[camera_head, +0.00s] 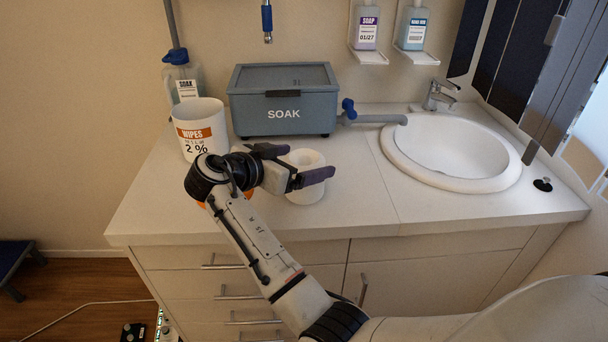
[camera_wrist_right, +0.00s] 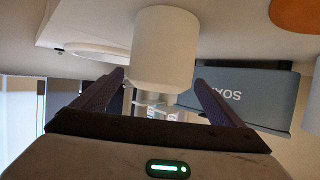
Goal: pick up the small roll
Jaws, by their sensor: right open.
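The small roll (camera_head: 305,188) is a plain white upright cylinder standing on the counter in front of the grey box. My right gripper (camera_head: 294,162) is open at the roll. In the head view, one dark purple finger crosses in front of the roll and the other is at its far left side. In the right wrist view the picture is upside down, and the white roll (camera_wrist_right: 165,50) shows between the two open fingers (camera_wrist_right: 160,80). I cannot tell whether a finger touches it. My left gripper is not in view.
A grey SOAK box (camera_head: 283,100) stands behind the roll. A white WIPES tub (camera_head: 198,128) stands to the left. An orange thing (camera_head: 224,203) is mostly hidden behind my right wrist. The sink (camera_head: 452,150) is to the right, with clear counter (camera_head: 370,195) before it.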

